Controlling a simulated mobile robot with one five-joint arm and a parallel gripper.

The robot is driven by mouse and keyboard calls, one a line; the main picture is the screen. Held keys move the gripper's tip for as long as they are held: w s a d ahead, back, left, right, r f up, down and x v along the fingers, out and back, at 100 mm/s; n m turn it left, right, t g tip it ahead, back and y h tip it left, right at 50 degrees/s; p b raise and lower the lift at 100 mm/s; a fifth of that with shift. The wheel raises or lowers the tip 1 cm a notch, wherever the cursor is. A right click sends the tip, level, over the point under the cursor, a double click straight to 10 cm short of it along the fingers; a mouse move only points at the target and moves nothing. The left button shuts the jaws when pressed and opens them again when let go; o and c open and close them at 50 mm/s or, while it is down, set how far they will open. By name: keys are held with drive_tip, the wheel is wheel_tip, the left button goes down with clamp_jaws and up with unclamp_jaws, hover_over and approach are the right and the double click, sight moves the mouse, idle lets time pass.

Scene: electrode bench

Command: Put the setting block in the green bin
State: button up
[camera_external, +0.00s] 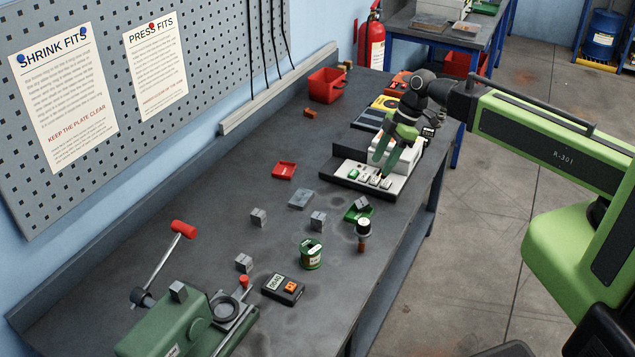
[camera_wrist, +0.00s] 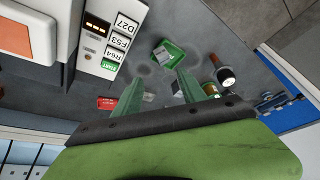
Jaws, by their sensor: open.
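My gripper (camera_external: 386,158) is open and empty, hanging over the front of a white machine with a row of labelled keys. In the wrist view its two green fingers (camera_wrist: 158,84) stand apart. The green bin (camera_external: 351,216) is a small shallow tray on the bench, toward the camera from my gripper; it also shows in the wrist view (camera_wrist: 171,62). A grey block seems to be in or against it. Similar grey blocks stand on the bench: one at the centre (camera_external: 318,221), one left of it (camera_external: 258,217), one nearer the camera (camera_external: 244,263). I cannot tell which is the setting block.
The white machine (camera_external: 350,176) is close below my gripper; its keys show in the wrist view (camera_wrist: 112,55). A black-topped tool (camera_external: 363,230), green tin (camera_external: 311,254), meter (camera_external: 284,288), grey tray (camera_external: 301,198), red tray (camera_external: 285,170) and green press (camera_external: 165,325) occupy the bench.

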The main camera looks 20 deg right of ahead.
drive_tip(key=shift+d+r, duration=0.15)
drive_tip(key=shift+r, duration=0.05)
drive_tip(key=w+d+f+m+h, duration=0.1)
drive_tip(key=d+m+h, duration=0.1)
drive_tip(key=d+m, duration=0.7)
drive_tip(key=d+m+h, duration=0.2)
drive_tip(key=d+m, duration=0.7)
drive_tip(key=d, duration=1.5)
drive_tip(key=shift+w+d+f, duration=0.25)
drive_tip(key=shift+w+f, duration=0.1)
drive_tip(key=shift+f, duration=0.05)
wheel_tip(320, 180, down, 6)
drive_tip(key=b, duration=0.6)
drive_tip(key=shift+r, duration=0.15)
